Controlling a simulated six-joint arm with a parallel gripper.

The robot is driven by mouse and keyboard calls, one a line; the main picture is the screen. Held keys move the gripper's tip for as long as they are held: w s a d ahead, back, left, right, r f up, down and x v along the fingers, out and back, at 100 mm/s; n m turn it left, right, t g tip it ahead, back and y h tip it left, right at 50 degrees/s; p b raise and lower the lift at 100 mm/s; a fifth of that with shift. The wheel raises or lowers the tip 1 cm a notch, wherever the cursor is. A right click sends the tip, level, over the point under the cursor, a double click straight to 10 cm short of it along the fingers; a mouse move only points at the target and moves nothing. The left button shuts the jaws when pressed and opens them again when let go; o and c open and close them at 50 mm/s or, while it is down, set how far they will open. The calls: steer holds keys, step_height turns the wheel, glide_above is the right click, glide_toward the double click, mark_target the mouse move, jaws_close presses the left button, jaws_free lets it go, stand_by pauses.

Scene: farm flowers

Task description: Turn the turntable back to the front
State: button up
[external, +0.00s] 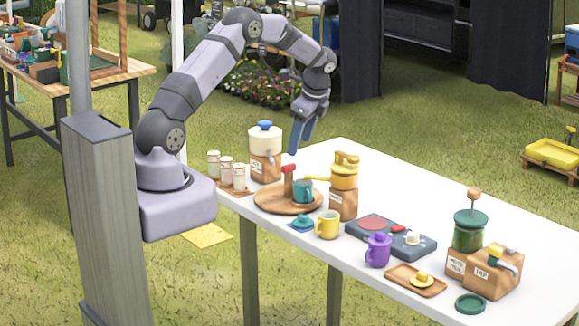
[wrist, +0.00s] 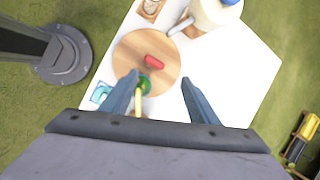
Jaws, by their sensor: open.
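The turntable (external: 266,203), a round wooden disc, lies on the white table near my base. A red-topped post (external: 288,172) stands on it, and a teal mug (external: 303,191) sits on its right side. In the wrist view the turntable (wrist: 135,50) is below and ahead of my fingers, with the red top (wrist: 155,61) near its middle and a green round shape (wrist: 146,86) by the left finger. My gripper (external: 297,143) points down above the table, open and empty, apart from the post. It also shows in the wrist view (wrist: 160,78).
A yellow-topped wooden dispenser (external: 344,190) stands right of the turntable, its spout reaching towards the mug. A cream, blue-lidded dispenser (external: 265,145) stands behind, and several pale jars (external: 226,171) stand left. A yellow mug (external: 328,225) is in front.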

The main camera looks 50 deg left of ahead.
mark_target(289, 164)
steer(key=shift+s+a+m, duration=0.1)
steer(key=shift+s+m, duration=0.15)
steer(key=shift+m, duration=0.9)
steer(key=shift+s+a+m, duration=0.1)
steer(key=shift+s+m, duration=0.15)
steer(key=shift+m, duration=0.9)
steer(key=shift+f, duration=0.1)
steer(key=shift+p+x, duration=1.25)
steer(key=shift+x, duration=2.3)
steer(key=shift+s, duration=0.1)
jaws_close()
